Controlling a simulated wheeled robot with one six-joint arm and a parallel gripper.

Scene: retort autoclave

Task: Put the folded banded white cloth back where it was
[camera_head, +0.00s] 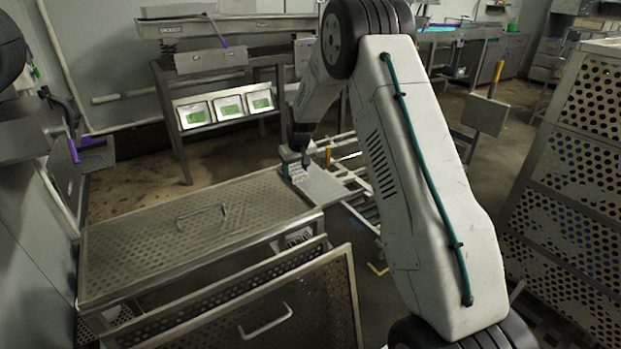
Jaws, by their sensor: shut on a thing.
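My gripper (297,164) is beyond my arm, low over the far right corner of the perforated metal lid. It is shut on a small pale thing (298,174), which looks like the folded white cloth. The thing is small and partly covered by the fingers, so I cannot make out its band. A light grey flat plate (322,187) lies just right of and below the fingertips. I cannot tell whether the held thing touches the plate or hangs just above it.
The perforated lid (150,227) with a handle covers the left foreground. Another perforated panel (325,300) leans in front of it. A metal rail frame (352,176) stands behind my arm. A perforated cage (565,190) stands right.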

